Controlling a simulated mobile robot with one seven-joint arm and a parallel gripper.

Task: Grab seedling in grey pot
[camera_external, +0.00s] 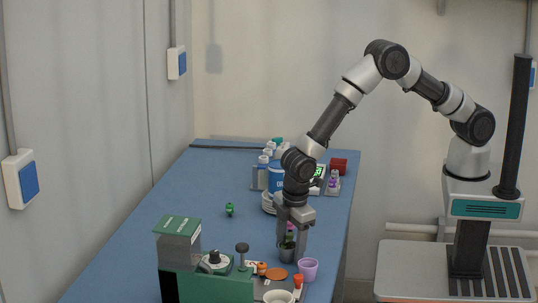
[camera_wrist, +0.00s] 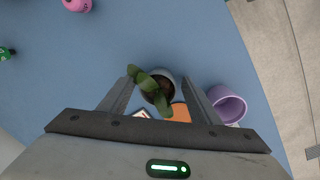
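The grey pot (camera_external: 286,255) with a green leafy seedling stands at the front part of the blue table. In the wrist view, my gripper (camera_wrist: 159,82) is open, one finger on each side of the pot, with gaps visible. The pot's lower part is hidden.
A purple pot (camera_external: 308,268) stands close by my right finger. An orange disc (camera_external: 276,273) lies just in front of the grey pot. A green machine (camera_external: 205,285) stands front left. A blue-and-white container (camera_external: 274,180) stands behind my wrist. The table's left side is mostly clear.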

